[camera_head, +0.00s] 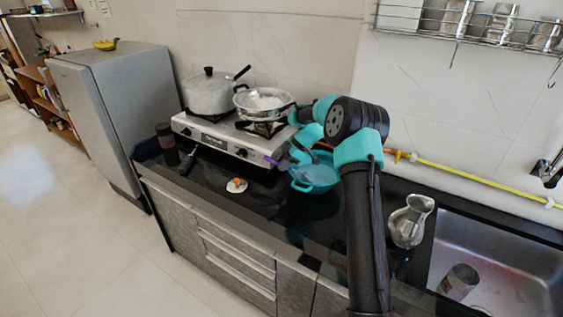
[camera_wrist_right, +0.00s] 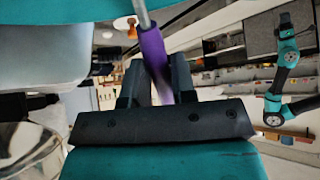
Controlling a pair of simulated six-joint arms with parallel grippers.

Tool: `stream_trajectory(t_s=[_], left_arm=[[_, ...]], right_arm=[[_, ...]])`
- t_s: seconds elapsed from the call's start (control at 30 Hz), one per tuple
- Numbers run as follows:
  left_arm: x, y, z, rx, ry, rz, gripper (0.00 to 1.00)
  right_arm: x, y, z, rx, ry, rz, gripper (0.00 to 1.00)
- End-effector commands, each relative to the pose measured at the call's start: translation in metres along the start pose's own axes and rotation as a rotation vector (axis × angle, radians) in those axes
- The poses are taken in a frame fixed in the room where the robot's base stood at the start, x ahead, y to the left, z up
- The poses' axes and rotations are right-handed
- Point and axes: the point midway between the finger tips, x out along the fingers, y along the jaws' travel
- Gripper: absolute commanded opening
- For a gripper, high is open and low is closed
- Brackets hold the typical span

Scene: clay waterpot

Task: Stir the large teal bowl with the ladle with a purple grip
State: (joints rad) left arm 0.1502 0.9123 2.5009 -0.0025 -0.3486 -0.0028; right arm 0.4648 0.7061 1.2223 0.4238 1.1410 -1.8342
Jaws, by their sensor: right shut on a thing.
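The large teal bowl (camera_head: 325,187) stands on the black counter in front of the stove, partly hidden by my right arm. My right gripper (camera_head: 284,162) is at the bowl's left side, by the stove's front corner. It is shut on the ladle's purple grip (camera_head: 271,160). In the right wrist view the purple grip (camera_wrist_right: 154,50) runs between the fingers of my right gripper (camera_wrist_right: 157,84), and a grey metal shaft continues from it to the top edge. The ladle's head is not clearly visible. My left gripper is not identifiable in either view.
The stove (camera_head: 220,139) behind carries a lidded pot (camera_head: 208,95) and a pan (camera_head: 263,103). A white item with an orange top (camera_head: 237,185) lies on the counter. A glass jug (camera_head: 410,222) stands right of my arm, beside the sink (camera_head: 500,250).

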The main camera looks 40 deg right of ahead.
Motion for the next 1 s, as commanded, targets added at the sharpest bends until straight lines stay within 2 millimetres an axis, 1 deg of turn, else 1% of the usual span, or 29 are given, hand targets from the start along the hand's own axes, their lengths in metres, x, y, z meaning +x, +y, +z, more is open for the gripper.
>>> stream_trajectory(t_s=[0.33,0.8,1.0], left_arm=[[0.000,0.000,0.000,0.000,0.000,0.000,0.38],[0.000,0.000,0.000,0.000,0.000,0.000,0.38],[0.000,0.000,0.000,0.000,0.000,0.000,0.38]], right_arm=[[-0.005,-0.018,0.006,0.001,-0.001,0.001,0.00],[-0.021,-0.027,0.025,0.001,-0.001,0.001,0.00],[-0.026,-0.022,0.032,0.000,0.000,0.001,0.00]])
